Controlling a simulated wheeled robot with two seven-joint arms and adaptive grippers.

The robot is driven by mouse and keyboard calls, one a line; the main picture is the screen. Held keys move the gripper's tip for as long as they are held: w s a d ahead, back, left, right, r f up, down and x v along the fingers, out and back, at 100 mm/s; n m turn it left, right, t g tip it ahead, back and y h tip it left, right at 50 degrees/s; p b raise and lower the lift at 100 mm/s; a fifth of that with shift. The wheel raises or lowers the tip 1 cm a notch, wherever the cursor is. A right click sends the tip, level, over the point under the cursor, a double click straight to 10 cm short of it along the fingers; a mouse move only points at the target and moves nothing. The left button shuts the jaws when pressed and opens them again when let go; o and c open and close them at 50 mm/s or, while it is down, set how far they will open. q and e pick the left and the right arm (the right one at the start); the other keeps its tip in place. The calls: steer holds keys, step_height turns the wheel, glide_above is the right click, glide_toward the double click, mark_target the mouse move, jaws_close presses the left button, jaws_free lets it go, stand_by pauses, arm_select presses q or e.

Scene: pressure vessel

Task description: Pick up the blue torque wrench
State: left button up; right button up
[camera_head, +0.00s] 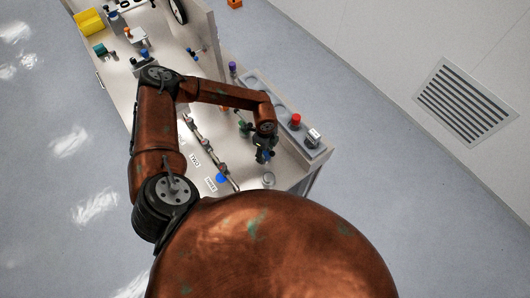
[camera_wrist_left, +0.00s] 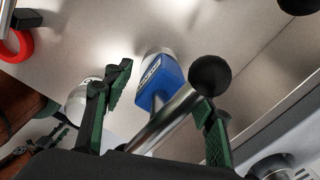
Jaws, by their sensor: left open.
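The torque wrench (camera_wrist_left: 158,80) shows in the left wrist view as a blue, labelled body with a pale end and a silver shaft running down towards my gripper. My left gripper (camera_wrist_left: 164,88) is open, with one green-and-black finger on each side of the wrench. I cannot tell whether either finger touches it. In the head view my left gripper (camera_head: 264,153) is over the near right part of the bench, and the wrench is mostly hidden there. My right gripper is not in view.
A black ball knob (camera_wrist_left: 209,75) is close to the right finger. A grey tray (camera_head: 313,149) with a red-capped item (camera_head: 295,120) runs along the bench's right side. A row of tools and labels (camera_head: 195,160) lies left of the gripper. A yellow bin (camera_head: 88,22) is far off.

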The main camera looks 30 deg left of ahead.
arm_select(q)
steer(key=shift+f, duration=0.2)
jaws_close()
stand_by(0.6)
steer(key=shift+r, duration=0.1)
